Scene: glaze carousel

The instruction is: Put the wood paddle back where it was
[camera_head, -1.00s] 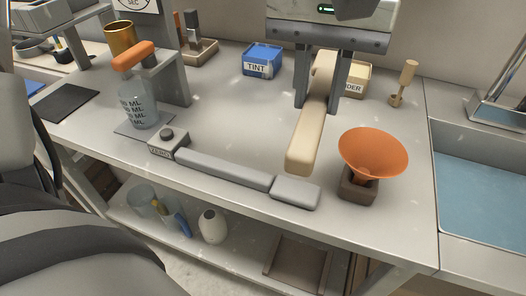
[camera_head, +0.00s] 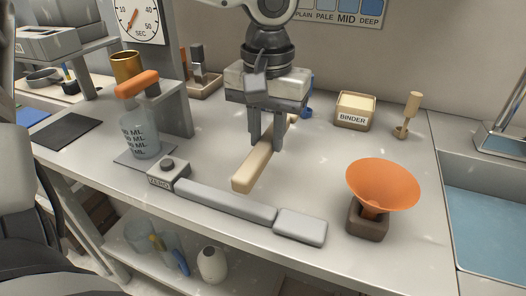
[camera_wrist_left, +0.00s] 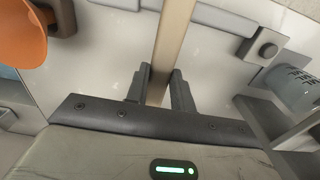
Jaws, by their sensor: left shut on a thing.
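The wood paddle (camera_head: 256,171) is a long, pale, square-edged bar. My left gripper (camera_head: 265,143) points down over the middle of the counter and is shut on the paddle, one finger on each side. The paddle's near end points toward the lower left, and its far part runs behind the fingers. In the left wrist view, the paddle (camera_wrist_left: 174,38) passes between the fingertips (camera_wrist_left: 160,88). I cannot tell whether its underside touches the counter. My right gripper is not in view.
A grey jointed bar (camera_head: 225,203) lies along the counter's front. An orange funnel (camera_head: 384,181) stands at right, with a binder box (camera_head: 354,116) and an upright wooden tool (camera_head: 412,103) behind. A marked bottle (camera_head: 143,133) stands at left. Counter between paddle and funnel is clear.

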